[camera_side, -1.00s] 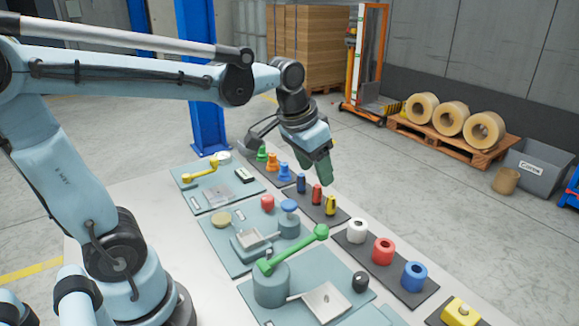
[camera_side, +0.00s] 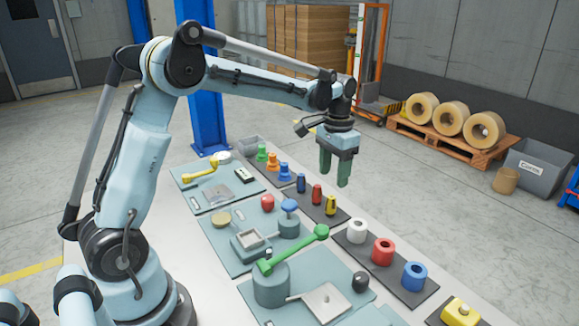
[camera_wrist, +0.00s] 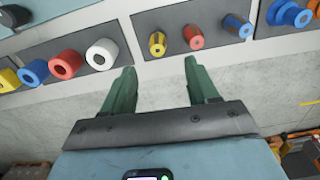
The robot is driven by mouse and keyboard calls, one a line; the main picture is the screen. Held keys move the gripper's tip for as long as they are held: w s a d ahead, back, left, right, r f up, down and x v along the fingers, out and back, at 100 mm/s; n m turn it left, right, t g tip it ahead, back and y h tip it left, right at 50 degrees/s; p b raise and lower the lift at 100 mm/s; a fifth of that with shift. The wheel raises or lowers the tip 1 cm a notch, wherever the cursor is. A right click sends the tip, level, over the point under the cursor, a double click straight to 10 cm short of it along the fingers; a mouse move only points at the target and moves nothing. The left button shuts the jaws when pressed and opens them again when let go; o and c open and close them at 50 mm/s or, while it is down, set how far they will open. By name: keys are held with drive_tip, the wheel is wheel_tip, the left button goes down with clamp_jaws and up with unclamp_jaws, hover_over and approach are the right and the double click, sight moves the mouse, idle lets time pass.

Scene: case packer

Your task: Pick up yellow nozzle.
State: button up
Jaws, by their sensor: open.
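The yellow nozzle (camera_side: 330,205) stands upright on a dark mat, at the near end of a row with a red nozzle (camera_side: 317,194) and a blue nozzle (camera_side: 301,183). In the wrist view the yellow nozzle (camera_wrist: 157,44) is just beyond the fingertips, roughly between them sideways. My gripper (camera_side: 335,176) is open and empty, pointing down and held apart from the nozzles. It also shows in the wrist view (camera_wrist: 160,68), with green fingers spread and nothing between them.
White (camera_side: 357,231), red (camera_side: 383,250) and blue (camera_side: 415,275) rings stand on the neighbouring mat. Blue, orange and green stepped pieces stand on the farther mat. A fixture with a green lever (camera_side: 292,250) rises on the table, left of the rings.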

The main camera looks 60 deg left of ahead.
sight(332, 197)
wheel_tip(332, 197, down, 9)
drive_tip(key=shift+s+d+r, duration=0.1)
drive_tip(key=shift+d, duration=0.05)
clamp_jaws()
idle(0.6)
drive_tip(key=shift+r, duration=0.1)
